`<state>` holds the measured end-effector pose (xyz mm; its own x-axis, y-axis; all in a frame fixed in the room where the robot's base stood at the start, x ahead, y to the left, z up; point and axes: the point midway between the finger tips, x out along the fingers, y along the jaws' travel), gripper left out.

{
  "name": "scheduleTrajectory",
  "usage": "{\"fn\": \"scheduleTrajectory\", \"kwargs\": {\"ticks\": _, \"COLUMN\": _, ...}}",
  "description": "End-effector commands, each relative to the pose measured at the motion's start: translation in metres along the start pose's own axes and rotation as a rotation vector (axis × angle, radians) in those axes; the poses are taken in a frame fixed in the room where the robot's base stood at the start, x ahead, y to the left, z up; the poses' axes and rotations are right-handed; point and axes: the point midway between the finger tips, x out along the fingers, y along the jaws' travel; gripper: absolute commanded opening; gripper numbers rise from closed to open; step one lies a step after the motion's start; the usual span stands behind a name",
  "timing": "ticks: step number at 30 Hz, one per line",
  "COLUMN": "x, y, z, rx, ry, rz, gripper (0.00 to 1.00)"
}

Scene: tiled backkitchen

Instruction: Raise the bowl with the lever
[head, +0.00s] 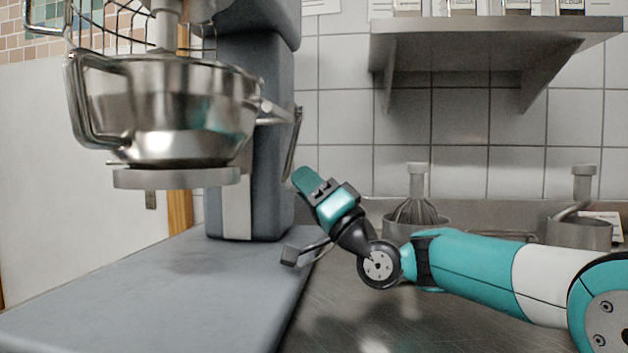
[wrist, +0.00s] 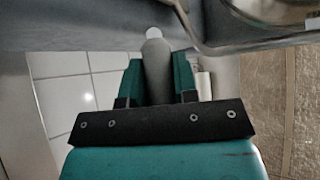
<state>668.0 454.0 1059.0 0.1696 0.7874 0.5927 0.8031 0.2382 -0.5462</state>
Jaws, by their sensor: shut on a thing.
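The large mixer (head: 250,120) stands at left, with its steel bowl (head: 165,110) hanging in a carrier above the base. The bowl's shiny rim or handle area shows at the top right of the wrist view (wrist: 275,12). The lever (head: 293,145) is a thin bar on the right side of the mixer column, pointing downward. My gripper (head: 304,182) is at the lever's lower end. In the wrist view its two teal fingers (wrist: 157,82) are closed around the grey lever grip (wrist: 155,66). The part of the grip deep between the fingers is hidden.
The mixer's grey base plate (head: 150,290) spreads below the bowl. A steel counter (head: 380,325) lies under my arm. A pot with a whisk (head: 415,218) and another pot (head: 580,232) stand behind my arm. A metal shelf (head: 480,45) hangs at upper right.

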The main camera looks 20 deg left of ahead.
Motion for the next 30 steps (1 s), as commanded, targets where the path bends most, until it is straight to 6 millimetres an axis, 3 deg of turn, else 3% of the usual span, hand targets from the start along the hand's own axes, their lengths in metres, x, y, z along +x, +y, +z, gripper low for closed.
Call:
{"fn": "scheduleTrajectory", "kwargs": {"ticks": 10, "x": 0.000, "y": 0.001, "z": 0.000, "rx": 0.000, "ry": 0.001, "rz": 0.002, "gripper": 0.00}}
{"fn": "scheduleTrajectory", "kwargs": {"ticks": 11, "x": 0.000, "y": 0.001, "z": 0.000, "rx": 0.000, "ry": 0.002, "rz": 0.002, "gripper": 0.34}}
{"fn": "scheduleTrajectory", "kwargs": {"ticks": 13, "x": 0.000, "y": 0.001, "z": 0.000, "rx": 0.000, "ry": 0.001, "rz": 0.002, "gripper": 0.50}}
{"fn": "scheduleTrajectory", "kwargs": {"ticks": 14, "x": 0.000, "y": 0.001, "z": 0.000, "rx": 0.000, "ry": 0.001, "rz": 0.002, "gripper": 0.53}}
{"fn": "scheduleTrajectory", "kwargs": {"ticks": 23, "x": -0.002, "y": 0.001, "z": 0.000, "rx": 0.000, "ry": 0.001, "rz": 0.001, "gripper": 0.53}}
{"fn": "scheduleTrajectory", "kwargs": {"ticks": 30, "x": -0.032, "y": -0.006, "z": -0.010, "rx": -0.001, "ry": 0.002, "rz": 0.004, "gripper": 0.53}}
